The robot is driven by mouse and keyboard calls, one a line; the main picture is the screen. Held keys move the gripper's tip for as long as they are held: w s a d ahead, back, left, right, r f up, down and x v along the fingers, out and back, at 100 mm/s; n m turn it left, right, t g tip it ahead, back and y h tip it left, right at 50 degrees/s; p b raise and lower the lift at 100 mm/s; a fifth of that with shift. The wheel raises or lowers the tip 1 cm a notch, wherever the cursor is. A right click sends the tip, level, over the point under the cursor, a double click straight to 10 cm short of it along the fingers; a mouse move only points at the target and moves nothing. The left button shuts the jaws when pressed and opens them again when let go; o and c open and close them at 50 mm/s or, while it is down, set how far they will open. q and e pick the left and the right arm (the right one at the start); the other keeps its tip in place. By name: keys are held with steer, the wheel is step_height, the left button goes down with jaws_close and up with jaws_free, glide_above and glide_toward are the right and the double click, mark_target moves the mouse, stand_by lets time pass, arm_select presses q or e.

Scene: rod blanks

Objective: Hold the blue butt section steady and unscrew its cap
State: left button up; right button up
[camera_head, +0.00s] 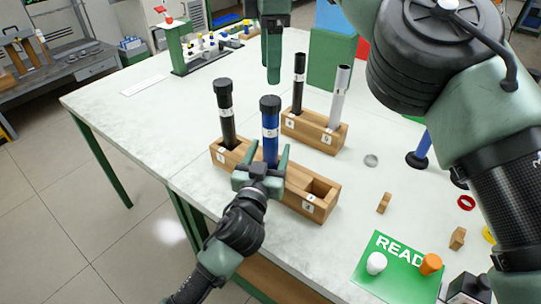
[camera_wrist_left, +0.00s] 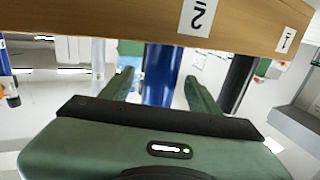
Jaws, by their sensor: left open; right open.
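The blue butt section (camera_head: 269,128) stands upright in the middle of the front wooden rack (camera_head: 300,205), with its black cap (camera_head: 270,103) on top. My left gripper (camera_head: 265,156) is low on it, one finger on each side, open. In the left wrist view, the blue tube (camera_wrist_left: 160,75) stands between the two open fingers (camera_wrist_left: 160,92), with a visible gap at least on the right side. My right gripper (camera_head: 273,78) hangs above the table, behind and above the cap, apart from it and empty; its jaws are open.
A black capped tube (camera_head: 226,110) stands left in the same rack; the right slot is empty. A second rack (camera_head: 315,130) behind holds a black tube (camera_head: 299,82) and a silver tube (camera_head: 339,95). A green READY mat (camera_head: 400,265) lies front right.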

arm_select(q)
steer(key=shift+w+d, duration=0.1)
steer(key=shift+w, duration=0.35)
jaws_close()
stand_by(1.1)
